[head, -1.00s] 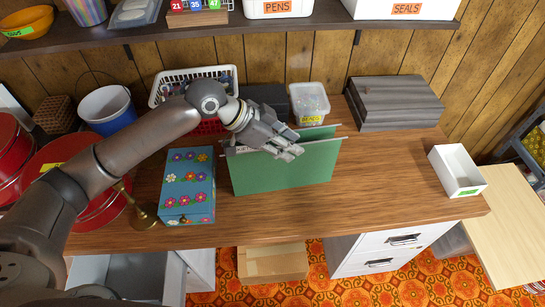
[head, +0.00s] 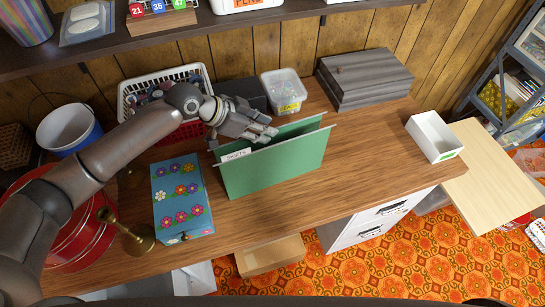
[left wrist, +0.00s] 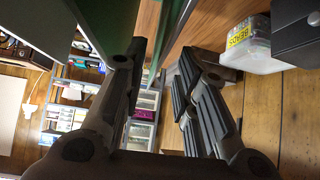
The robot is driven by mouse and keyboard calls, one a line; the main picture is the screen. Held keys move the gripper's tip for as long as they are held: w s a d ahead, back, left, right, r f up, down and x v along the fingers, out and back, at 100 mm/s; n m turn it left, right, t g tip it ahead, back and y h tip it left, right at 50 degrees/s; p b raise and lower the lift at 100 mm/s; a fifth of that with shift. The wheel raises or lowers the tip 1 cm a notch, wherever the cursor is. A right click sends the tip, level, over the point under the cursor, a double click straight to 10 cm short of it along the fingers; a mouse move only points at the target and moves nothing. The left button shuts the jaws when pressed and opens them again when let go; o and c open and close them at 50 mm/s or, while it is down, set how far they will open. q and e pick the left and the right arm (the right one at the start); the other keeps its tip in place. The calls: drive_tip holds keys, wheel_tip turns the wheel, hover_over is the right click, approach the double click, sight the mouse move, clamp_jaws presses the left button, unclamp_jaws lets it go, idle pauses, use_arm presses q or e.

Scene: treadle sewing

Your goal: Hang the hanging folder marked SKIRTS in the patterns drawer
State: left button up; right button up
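The green hanging folder (head: 275,166) with a white SKIRTS tab (head: 236,155) stands upright, slightly spread, on the wooden tabletop in the head view. My left gripper (head: 262,134) is at its top edge, over the opening between its panels. In the left wrist view the fingers (left wrist: 158,75) are apart, with a thin green panel edge (left wrist: 172,30) showing between them and another green panel (left wrist: 108,22) at upper left. I cannot tell whether they touch it. A white cabinet with drawers (head: 370,224) is below the table at right; no PATTERNS label is readable. My right gripper is not in view.
Behind are a white basket (head: 128,98), a BEADS tub (head: 285,92) and a grey box (head: 365,78). An empty white tray (head: 434,137) stands right. The table between is clear.

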use_arm(q)
drive_tip(key=shift+x, duration=1.15)
drive_tip(key=shift+d+f, duration=0.1)
drive_tip(key=shift+d, duration=0.25)
drive_tip(key=shift+a+f, duration=0.1)
drive_tip(key=shift+c, duration=0.3)
clamp_jaws()
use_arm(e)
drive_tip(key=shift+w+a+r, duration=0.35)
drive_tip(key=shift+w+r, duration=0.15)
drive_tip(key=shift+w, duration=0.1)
